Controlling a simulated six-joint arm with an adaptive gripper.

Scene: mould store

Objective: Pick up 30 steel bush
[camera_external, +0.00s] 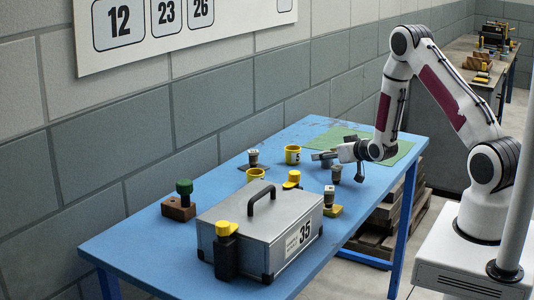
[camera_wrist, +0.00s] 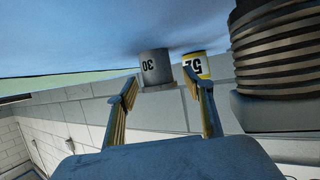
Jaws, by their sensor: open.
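The steel bush (camera_wrist: 155,67), grey and marked 30, shows in the wrist view, where the picture is upside down. It stands on the blue table, ahead of the gap between my fingertips. I cannot surely pick it out in the external view. My gripper (camera_wrist: 163,88) is open, with both fingers apart and nothing between them. In the external view my gripper (camera_external: 322,156) is low over the table, pointing left, by the green mat.
A yellow bush (camera_wrist: 195,65) stands close beside the steel one. A large ridged dark part (camera_wrist: 275,50) is near my gripper. A metal case (camera_external: 262,228) marked 35 fills the table front. A green-knobbed block (camera_external: 180,205) stands at left. The green mat (camera_external: 395,150) has free room.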

